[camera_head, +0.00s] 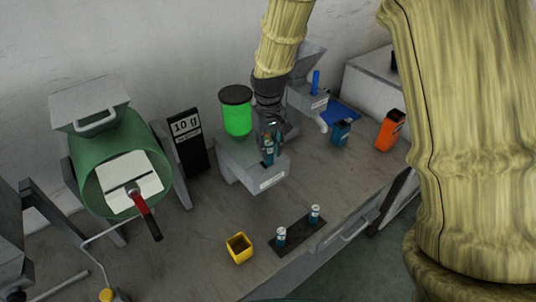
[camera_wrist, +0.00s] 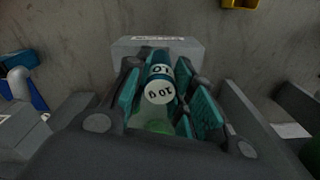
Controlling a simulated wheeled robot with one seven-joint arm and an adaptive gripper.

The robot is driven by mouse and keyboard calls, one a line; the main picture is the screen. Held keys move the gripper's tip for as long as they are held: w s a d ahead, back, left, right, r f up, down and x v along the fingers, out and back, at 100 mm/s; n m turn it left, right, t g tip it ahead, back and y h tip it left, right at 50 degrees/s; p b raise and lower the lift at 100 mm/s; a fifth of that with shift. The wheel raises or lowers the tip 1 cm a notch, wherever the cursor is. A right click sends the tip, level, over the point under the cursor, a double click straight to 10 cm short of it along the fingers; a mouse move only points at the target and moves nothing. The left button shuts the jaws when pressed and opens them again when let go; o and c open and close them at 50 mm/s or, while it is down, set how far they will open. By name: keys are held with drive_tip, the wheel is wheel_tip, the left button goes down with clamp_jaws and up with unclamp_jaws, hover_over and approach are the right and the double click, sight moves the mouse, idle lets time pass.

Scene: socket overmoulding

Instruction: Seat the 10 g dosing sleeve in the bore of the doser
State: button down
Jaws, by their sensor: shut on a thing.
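The 10 g dosing sleeve (camera_wrist: 160,88) is teal with a white end marked "10 g". My gripper (camera_wrist: 160,100) is shut on it, with teal finger pads on both sides. In the head view, my gripper (camera_head: 270,132) and the sleeve (camera_head: 268,151) are over the front part of the doser (camera_head: 262,181). The doser is a grey box with a green-filled, dark-lidded canister (camera_head: 237,115) at its back left. The bore is hidden by the sleeve and fingers, so I cannot tell whether the sleeve is above it or in it.
A black "10 g" sign (camera_head: 188,145) and a green drum (camera_head: 116,165) are at left. Blue (camera_head: 341,132) and orange (camera_head: 389,130) containers stand right.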

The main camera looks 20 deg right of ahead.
drive_tip(key=w+f, duration=0.2)
drive_tip(key=f, duration=0.1)
drive_tip(key=shift+w+f+p, duration=0.15)
drive_tip(key=shift+w+p, duration=0.2)
drive_tip(key=shift+w, duration=0.05)
drive_tip(key=shift+s+f+p, duration=0.35)
drive_tip(key=shift+s+f, duration=0.25)
drive_tip(key=shift+f, duration=0.25)
drive_tip(key=shift+w+a+f, duration=0.1)
drive_tip(key=shift+w+f, duration=0.25)
drive_tip(key=shift+f, duration=0.2)
drive_tip(key=shift+s+r, duration=0.15)
drive_tip(key=shift+s, duration=0.1)
drive_tip(key=c, duration=1.2)
unclamp_jaws()
drive_tip(key=shift+w+f, duration=0.15)
drive_tip(key=shift+f, duration=0.1)
drive_tip(key=shift+r, duration=0.1)
